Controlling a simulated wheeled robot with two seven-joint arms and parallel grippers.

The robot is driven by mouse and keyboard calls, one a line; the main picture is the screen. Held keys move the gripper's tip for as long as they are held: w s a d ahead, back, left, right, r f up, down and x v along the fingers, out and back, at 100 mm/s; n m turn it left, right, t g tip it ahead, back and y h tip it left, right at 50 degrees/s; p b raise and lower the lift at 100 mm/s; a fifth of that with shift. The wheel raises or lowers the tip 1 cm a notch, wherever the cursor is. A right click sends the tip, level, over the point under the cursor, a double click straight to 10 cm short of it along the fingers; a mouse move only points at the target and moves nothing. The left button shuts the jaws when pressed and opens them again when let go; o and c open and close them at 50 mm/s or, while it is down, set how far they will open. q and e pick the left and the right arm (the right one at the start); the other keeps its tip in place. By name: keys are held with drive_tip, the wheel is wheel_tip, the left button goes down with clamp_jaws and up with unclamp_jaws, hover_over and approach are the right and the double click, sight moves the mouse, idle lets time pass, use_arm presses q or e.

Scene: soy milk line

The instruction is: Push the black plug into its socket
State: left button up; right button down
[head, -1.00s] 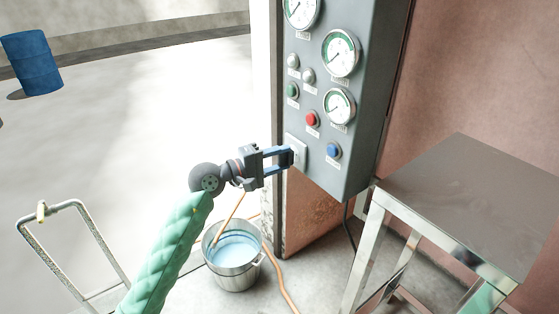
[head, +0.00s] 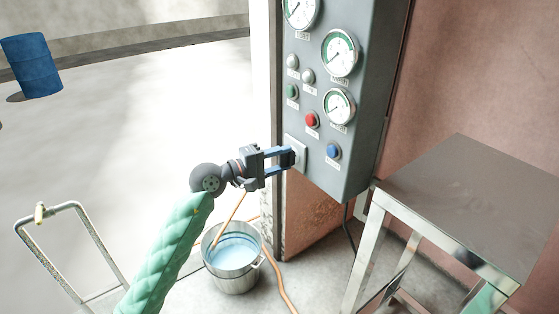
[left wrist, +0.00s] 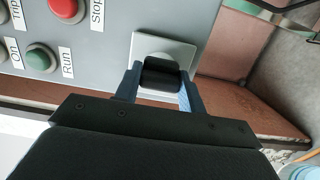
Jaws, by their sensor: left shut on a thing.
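The black plug (left wrist: 160,77) is between the fingers of my left gripper (head: 283,161), which is shut on it. In the left wrist view the left gripper (left wrist: 158,88) shows a blue finger on each side of the plug. The plug is in front of the pale socket plate (left wrist: 178,48) and overlaps its round recess. The socket plate also shows in the head view (head: 299,151) on the lower left of the grey panel. I cannot tell how deep the plug sits, as its front is hidden. My right gripper is not in view.
The grey control panel (head: 352,110) carries gauges and buttons, with a red button (head: 311,120) and a blue button (head: 333,151) near the socket. A metal bucket (head: 235,274) stands below on the floor. A steel table (head: 468,190) stands at the right.

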use_arm(q)
drive_tip(key=shift+w+d, duration=0.2)
drive_tip(key=shift+d, duration=0.05)
drive_tip(key=o, duration=1)
drive_tip(key=shift+o, duration=0.2)
